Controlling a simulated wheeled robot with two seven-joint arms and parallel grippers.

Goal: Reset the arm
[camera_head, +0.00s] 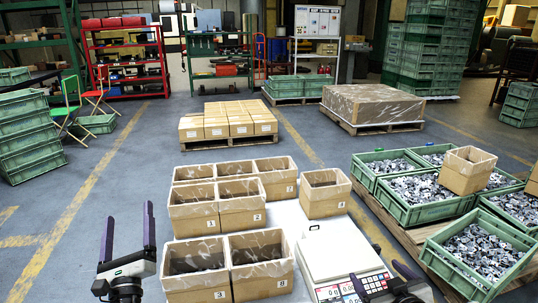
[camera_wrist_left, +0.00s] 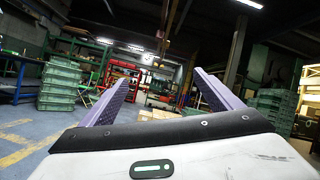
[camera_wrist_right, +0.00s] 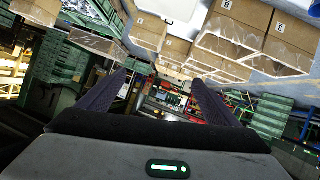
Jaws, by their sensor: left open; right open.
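My left gripper (camera_head: 129,236) is open and empty at the lower left of the head view, fingers pointing up, left of the cardboard boxes. Its two purple fingers stand apart in the left wrist view (camera_wrist_left: 158,92). My right gripper (camera_head: 403,278) is at the bottom right of the head view, beside the white scale (camera_head: 338,254), partly cut off by the lower edge. In the right wrist view its dark fingers (camera_wrist_right: 158,92) are apart with nothing between them.
Open cardboard boxes (camera_head: 196,287) stand on a white table. Green crates (camera_head: 467,285) of metal parts fill the right side, with one cardboard box (camera_head: 466,171) resting on them. Stacked green crates (camera_head: 27,137) stand at far left. The floor (camera_head: 100,185) beyond my left gripper is clear.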

